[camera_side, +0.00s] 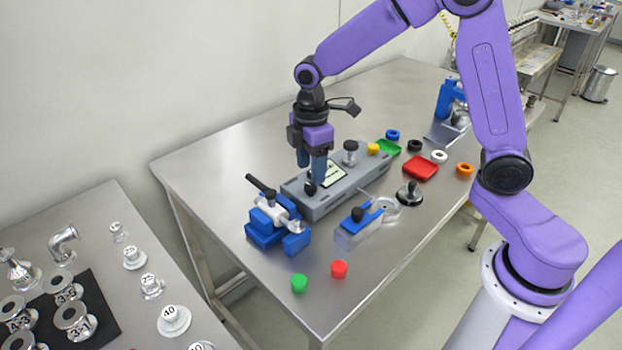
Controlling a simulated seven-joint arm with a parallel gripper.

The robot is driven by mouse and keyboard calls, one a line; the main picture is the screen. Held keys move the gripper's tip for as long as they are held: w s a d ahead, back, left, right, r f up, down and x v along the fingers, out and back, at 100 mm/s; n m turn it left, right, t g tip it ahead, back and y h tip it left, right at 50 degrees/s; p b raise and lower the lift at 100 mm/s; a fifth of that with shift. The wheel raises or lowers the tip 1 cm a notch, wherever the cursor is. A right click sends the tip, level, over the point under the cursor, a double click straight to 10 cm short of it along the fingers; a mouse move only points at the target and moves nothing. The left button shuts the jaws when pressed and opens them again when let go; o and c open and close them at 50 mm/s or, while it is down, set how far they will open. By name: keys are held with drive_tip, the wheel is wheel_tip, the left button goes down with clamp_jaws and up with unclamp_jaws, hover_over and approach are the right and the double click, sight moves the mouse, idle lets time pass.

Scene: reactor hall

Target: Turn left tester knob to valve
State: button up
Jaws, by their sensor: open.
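The tester (345,197) is a grey box on the metal table with a light display panel (333,176) on top. Its left knob (310,188) is small and black, at the left end of the box top. My gripper (311,178) points down right over this knob, its blue fingers open. The fingers partly hide the knob, and I cannot tell whether they touch it. The knob's pointing direction is too small to read. A second, taller knob-like fitting (350,152) with a dark top stands at the tester's far end.
A blue clamp with a valve (268,228) and black handle stands just left of the tester. A blue-and-clear block (357,230) is in front. Green (299,284) and red (339,269) caps lie near the front edge. Red (421,168) and green trays lie right.

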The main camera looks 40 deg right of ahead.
sight(311, 185)
drive_tip(key=shift+f, duration=2.1)
clamp_jaws()
